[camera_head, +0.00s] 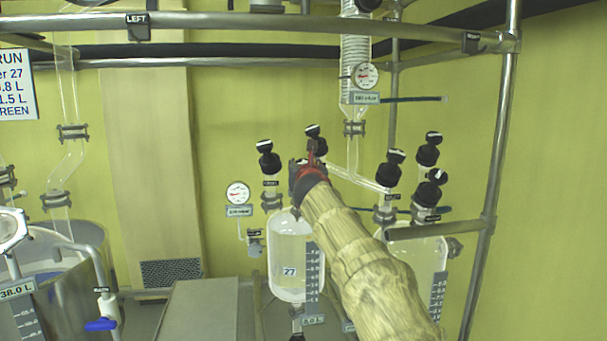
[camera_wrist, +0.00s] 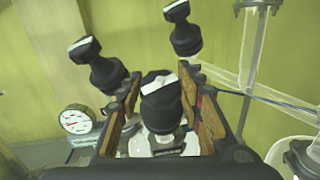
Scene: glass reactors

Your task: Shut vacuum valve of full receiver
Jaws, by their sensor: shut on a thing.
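My gripper (camera_head: 304,168) is above the left glass receiver (camera_head: 287,250), which bears a tag reading 27. In the wrist view my gripper (camera_wrist: 162,92) has its fingers on both sides of a black valve knob (camera_wrist: 160,106) with a white bar on top, shut on it. The bar lies slightly aslant. In the head view my gripper and arm hide this knob. Two more black knobs of this receiver stand behind it, a left one (camera_head: 268,160) and a rear one (camera_head: 315,140). Which knob is for vacuum, I cannot read.
The right receiver (camera_head: 420,250) has several similar black knobs (camera_head: 391,172). A gauge (camera_head: 238,193) hangs left of receiver 27. Metal rails (camera_head: 490,200) frame the area.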

